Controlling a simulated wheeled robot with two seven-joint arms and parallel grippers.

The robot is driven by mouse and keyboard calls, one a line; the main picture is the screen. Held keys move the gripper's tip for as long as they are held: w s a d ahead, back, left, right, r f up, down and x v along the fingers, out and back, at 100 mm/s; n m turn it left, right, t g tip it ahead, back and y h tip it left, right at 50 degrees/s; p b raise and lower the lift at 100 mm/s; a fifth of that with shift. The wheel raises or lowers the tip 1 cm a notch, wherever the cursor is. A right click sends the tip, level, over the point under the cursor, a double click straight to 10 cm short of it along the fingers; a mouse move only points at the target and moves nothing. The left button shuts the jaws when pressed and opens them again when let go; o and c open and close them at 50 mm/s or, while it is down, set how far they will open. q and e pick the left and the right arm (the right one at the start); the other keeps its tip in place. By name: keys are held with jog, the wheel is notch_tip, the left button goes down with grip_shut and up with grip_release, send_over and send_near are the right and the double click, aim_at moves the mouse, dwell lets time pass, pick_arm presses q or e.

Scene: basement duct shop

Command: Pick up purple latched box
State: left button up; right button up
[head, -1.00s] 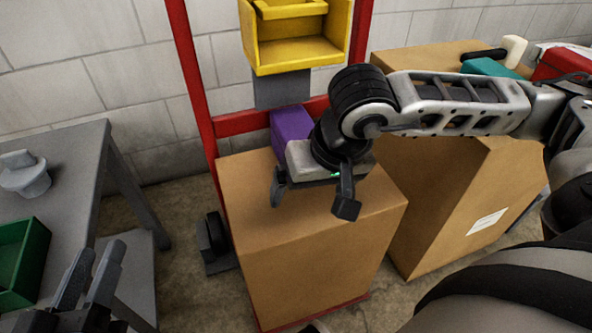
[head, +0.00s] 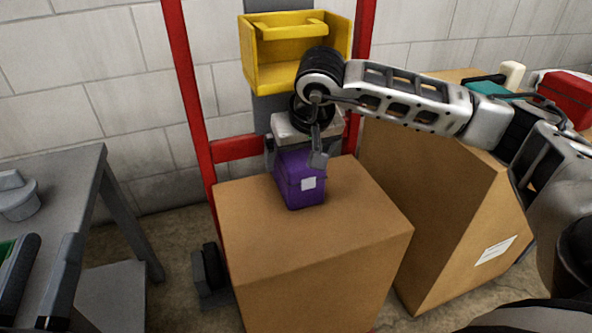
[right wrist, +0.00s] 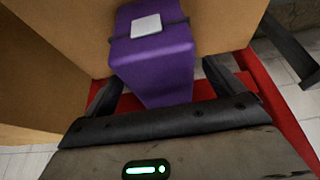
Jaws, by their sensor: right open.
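My right gripper (head: 294,157) is open over the far end of the purple box. In the right wrist view its fingers (right wrist: 163,88) are spread on either side of the box, not closed on it. The gripper hides the box's far end in the head view.
The cardboard box (head: 310,245) stands before a red-framed upright (head: 190,90) carrying a yellow bin (head: 296,60) just behind my right gripper. A larger carton (head: 440,200) stands close on the right. A grey table (head: 75,190) is at the left.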

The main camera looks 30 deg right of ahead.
jog(key=b+x, duration=0.1)
jog(key=x, duration=0.2)
jog(key=shift+f, duration=0.3)
jog(key=shift+w+f, duration=0.15)
jog(key=shift+f, duration=0.2)
jog(key=c, duration=1.3)
pick_arm(q)
jog(key=r+m+h, duration=0.1)
jog(key=m, duration=0.1)
jog(key=r+m+h, duration=0.1)
jog(key=r+h, duration=0.1)
jog(key=shift+s+m+t, duration=0.4)
pick_arm(e)
jog(key=shift+r, duration=0.1)
jog(key=shift+r, duration=0.1)
